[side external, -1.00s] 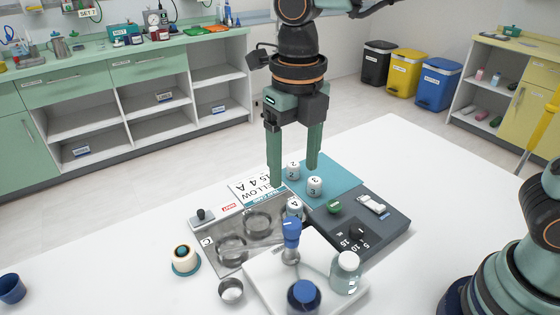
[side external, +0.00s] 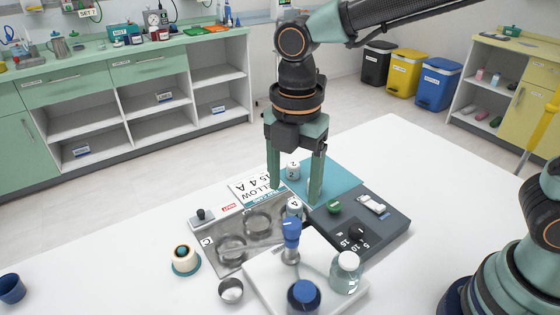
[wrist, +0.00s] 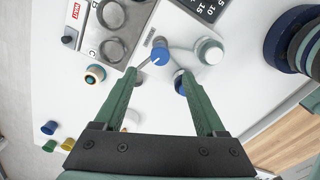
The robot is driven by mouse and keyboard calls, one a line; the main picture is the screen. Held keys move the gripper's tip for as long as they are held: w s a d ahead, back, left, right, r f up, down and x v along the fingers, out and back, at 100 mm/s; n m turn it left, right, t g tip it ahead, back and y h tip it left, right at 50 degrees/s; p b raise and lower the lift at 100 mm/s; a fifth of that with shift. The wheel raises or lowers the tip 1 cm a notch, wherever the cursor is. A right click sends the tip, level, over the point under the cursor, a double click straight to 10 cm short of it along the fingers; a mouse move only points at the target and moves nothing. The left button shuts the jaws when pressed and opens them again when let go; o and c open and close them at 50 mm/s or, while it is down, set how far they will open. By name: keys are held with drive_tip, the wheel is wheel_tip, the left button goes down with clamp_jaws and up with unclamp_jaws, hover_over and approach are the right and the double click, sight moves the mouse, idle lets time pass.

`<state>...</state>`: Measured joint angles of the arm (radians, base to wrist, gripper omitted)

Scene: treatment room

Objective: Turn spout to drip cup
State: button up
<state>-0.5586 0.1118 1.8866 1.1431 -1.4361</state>
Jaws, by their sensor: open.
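A blue knob (side external: 291,230) with a white mark tops a short grey post on a white platform (side external: 262,282). It also shows in the wrist view (wrist: 160,56), ahead of my fingertips. Thin grey arms seem to run from the post; which is the spout I cannot tell. A small metal cup (side external: 231,290) stands at the platform's left edge. My gripper (side external: 296,193) is open and empty, fingers down, behind the knob and apart from it in the side view. In the wrist view my gripper (wrist: 158,76) spreads either side below the knob; the left finger hides part of the table.
A white-lidded bottle (side external: 347,271) and a blue-capped jar (side external: 304,297) stand on the platform. The table's left side is mostly clear.

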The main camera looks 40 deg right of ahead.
sight(292, 223)
wheel_tip(292, 223, down, 8)
drive_tip(key=shift+f, duration=0.2)
clamp_jaws()
idle(1.5)
